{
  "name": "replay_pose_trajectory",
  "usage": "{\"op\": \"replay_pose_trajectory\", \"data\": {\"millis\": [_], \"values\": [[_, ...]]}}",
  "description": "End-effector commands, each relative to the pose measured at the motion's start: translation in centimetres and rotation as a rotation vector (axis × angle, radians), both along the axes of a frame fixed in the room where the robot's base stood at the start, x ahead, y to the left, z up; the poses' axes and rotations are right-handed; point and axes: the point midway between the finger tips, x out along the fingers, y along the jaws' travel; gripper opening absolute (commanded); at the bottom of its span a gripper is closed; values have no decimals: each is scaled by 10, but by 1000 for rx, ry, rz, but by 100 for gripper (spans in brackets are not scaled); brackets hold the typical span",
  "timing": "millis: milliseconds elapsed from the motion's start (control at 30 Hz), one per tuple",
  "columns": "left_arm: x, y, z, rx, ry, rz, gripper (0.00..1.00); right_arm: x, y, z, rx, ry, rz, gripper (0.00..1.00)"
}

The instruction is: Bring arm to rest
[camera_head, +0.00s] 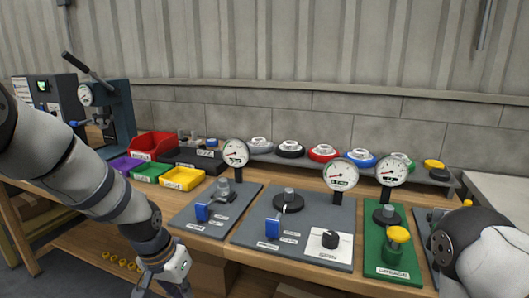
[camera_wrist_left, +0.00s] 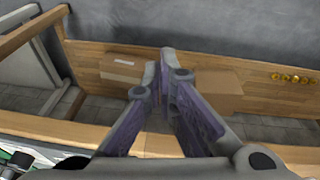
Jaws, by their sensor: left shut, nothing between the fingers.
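My left arm comes in from the left in the head view and hangs down in front of the workbench (camera_head: 200,232). Its gripper (camera_head: 165,284) is at the bottom edge of that view, partly cut off, below the bench's front edge. In the left wrist view the left gripper (camera_wrist_left: 168,62) has its fingers drawn together at the tips, with nothing held. It points toward a lower wooden shelf (camera_wrist_left: 225,62). A part of my right arm shows at the right of the head view; its gripper is out of view.
Grey panels with gauges (camera_head: 292,232) and a green panel (camera_head: 392,250) stand on the bench. Red, green and yellow bins (camera_head: 182,179) and a press (camera_head: 105,105) are at the left. Cardboard boxes (camera_wrist_left: 120,66) and yellow parts (camera_wrist_left: 293,78) lie on the lower shelf.

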Motion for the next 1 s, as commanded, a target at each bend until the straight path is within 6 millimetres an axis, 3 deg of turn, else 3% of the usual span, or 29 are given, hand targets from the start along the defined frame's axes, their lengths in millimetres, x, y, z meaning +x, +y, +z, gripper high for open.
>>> {"op": "replay_pose_trajectory", "data": {"millis": [33, 100, 167, 233, 300, 400, 500, 600, 1000], "values": [[-31, 1, -36, -3, 50, 19, 0, 0, 0, 0, 0, 1, 0, 55], [-79, 3, -80, -7, 101, 60, 0, -1, 0, 0, 0, 2, 0, 55], [-128, 7, -113, -2, 150, 99, 0, -1, 0, 0, 0, 3, 0, 55], [-190, 15, -142, 12, 204, 149, 0, -1, 0, 0, 0, 3, 0, 55], [-250, 25, -158, 37, 251, 196, 0, -1, 0, 1, 0, 3, 0, 55], [-319, 39, -162, 79, 301, 247, 0, -1, 0, 1, 0, 2, 0, 55], [-360, 50, -157, 113, 328, 276, 0, -1, 0, 1, 0, 2, 0, 55], [-376, 54, -153, 128, 337, 288, 0, -1, 0, 1, 0, 2, 0, 55], [-375, 54, -153, 129, 334, 289, 0, -1, 0, 1, 0, 2, 0, 55]]}}
